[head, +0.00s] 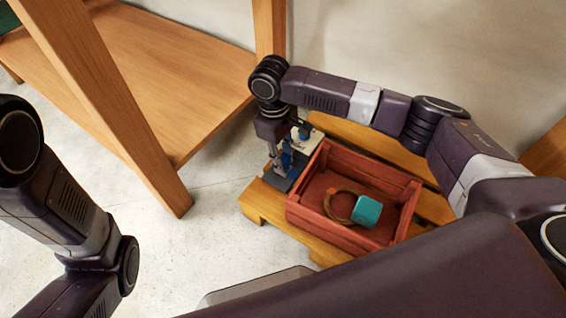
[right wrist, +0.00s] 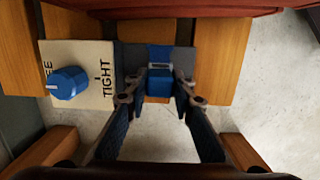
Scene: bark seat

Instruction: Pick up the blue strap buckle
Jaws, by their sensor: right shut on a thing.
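The blue strap buckle (right wrist: 160,86) lies over a dark grey pad on the wooden pallet, with a pale metal bar across its blue strap. My right gripper (right wrist: 159,92) has its two fingers on either side of it and is shut on it. In the head view the right gripper (head: 284,166) points down at the pallet's left end, and the blue buckle is partly hidden by the fingers. My left arm shows at the left of the head view, but its gripper is out of view.
A cream plate (right wrist: 88,92) marked TIGHT bears a blue knob (right wrist: 68,84) beside the buckle. A red crate (head: 318,224) on the pallet (head: 252,207) holds a teal block (head: 367,211) and a brown ring (head: 333,211). A wooden table (head: 150,150) stands left; floor between is clear.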

